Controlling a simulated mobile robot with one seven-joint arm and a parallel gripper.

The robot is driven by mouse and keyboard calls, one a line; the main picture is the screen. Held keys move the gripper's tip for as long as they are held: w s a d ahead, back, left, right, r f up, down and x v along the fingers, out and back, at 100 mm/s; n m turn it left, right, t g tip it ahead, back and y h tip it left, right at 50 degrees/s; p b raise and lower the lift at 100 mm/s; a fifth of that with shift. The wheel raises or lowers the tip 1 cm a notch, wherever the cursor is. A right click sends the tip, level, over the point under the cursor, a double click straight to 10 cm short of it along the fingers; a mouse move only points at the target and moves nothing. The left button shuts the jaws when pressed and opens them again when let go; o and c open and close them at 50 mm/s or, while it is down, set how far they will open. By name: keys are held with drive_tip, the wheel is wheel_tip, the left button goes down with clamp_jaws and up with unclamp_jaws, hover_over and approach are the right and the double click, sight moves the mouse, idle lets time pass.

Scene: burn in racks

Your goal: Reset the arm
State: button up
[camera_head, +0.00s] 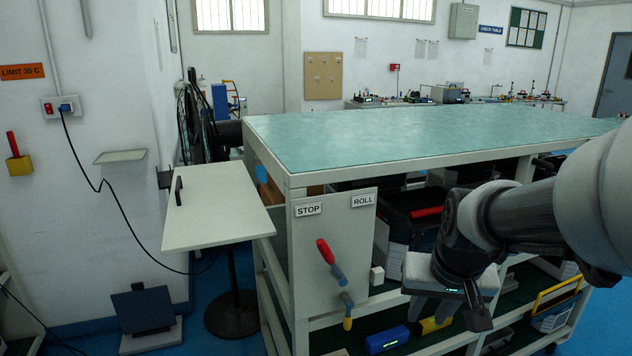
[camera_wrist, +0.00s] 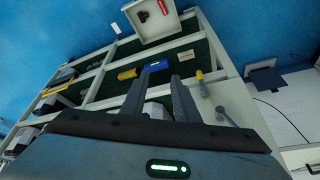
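My gripper (camera_head: 431,306) hangs at the end of my arm in the right half of the head view, in front of the workbench rack's shelves. The wrist view shows the two dark fingers of my gripper (camera_wrist: 158,85) apart, with nothing between them. The far shelf shows beyond the gap. In the head view my arm comes in from the right edge, and its forearm hides part of the rack.
A rack (camera_head: 400,157) with a green top stands close. A panel marked STOP and ROLL (camera_head: 334,252) carries a red-handled lever (camera_head: 325,251) and a yellow-tipped lever (camera_head: 347,311). A hinged-looking side board (camera_head: 217,205) juts left. A blue box (camera_head: 387,339) lies on a lower shelf.

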drive_tip(key=s+a+r+n+t, duration=0.1)
drive_tip(key=s+a+r, duration=0.2)
drive_tip(key=s, duration=0.3)
drive_tip(key=s+a+r+n, duration=0.1)
drive_tip(key=s+a+r, duration=0.2)
drive_tip(key=s, duration=0.3)
wheel_tip(320, 180, up, 19)
drive_tip(key=p, duration=1.9)
drive_tip(key=shift+s+d+r+p, duration=0.15)
drive_tip(key=shift+d+r+p, duration=0.05)
drive_tip(key=shift+p, duration=0.15)
